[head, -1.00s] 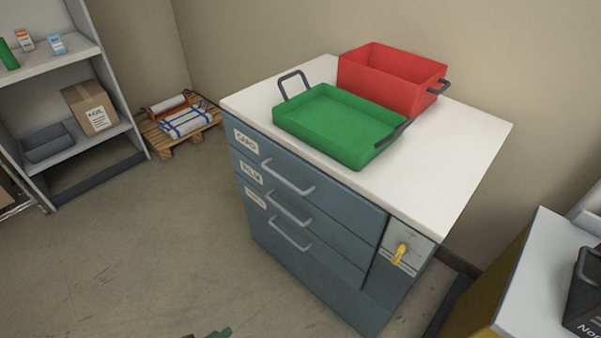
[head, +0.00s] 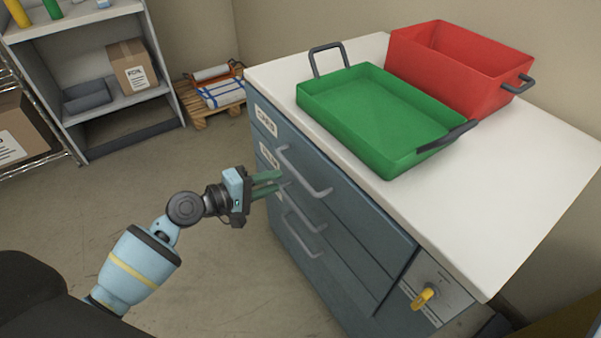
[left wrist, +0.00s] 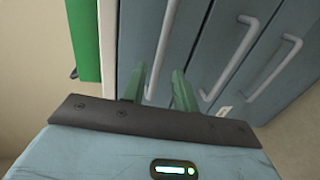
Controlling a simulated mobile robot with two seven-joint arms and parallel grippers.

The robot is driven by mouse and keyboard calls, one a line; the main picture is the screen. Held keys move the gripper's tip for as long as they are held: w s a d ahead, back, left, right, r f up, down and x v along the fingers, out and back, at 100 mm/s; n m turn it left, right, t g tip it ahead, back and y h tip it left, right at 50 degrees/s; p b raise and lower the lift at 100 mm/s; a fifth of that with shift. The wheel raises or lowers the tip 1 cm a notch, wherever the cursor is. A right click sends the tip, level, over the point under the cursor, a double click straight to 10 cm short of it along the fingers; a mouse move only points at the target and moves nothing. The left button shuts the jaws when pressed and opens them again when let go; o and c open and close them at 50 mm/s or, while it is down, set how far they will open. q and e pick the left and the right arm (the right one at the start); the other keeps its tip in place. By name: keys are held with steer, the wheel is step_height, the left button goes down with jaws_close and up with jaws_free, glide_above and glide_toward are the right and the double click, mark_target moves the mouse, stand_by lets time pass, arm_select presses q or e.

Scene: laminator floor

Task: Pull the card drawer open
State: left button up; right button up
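The card drawer (head: 345,188) is the top drawer of the blue-grey cabinet and sits shut, flush with its front. Its label (head: 265,122) is at the far left end. Its pale bar handle (head: 302,173) also shows in the left wrist view (left wrist: 163,50). My left gripper (head: 278,180), with green fingers, is at the cabinet front by this handle's left part. In the left wrist view my left gripper (left wrist: 159,85) has its fingers apart, with the handle's bar appearing between them; contact cannot be told. My right gripper is not in view.
A green tray (head: 437,151) and a red bin (head: 485,97) stand on the white top (head: 505,215). Two lower drawers have handles (head: 300,210) close below. A yellow switch (head: 424,297) is at the cabinet's right.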

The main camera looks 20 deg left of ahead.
mark_target(295, 175)
arm_select(q)
steer(key=x, duration=0.7)
steer(key=shift+w+d, duration=0.25)
steer(key=shift+w, duration=0.05)
jaws_close()
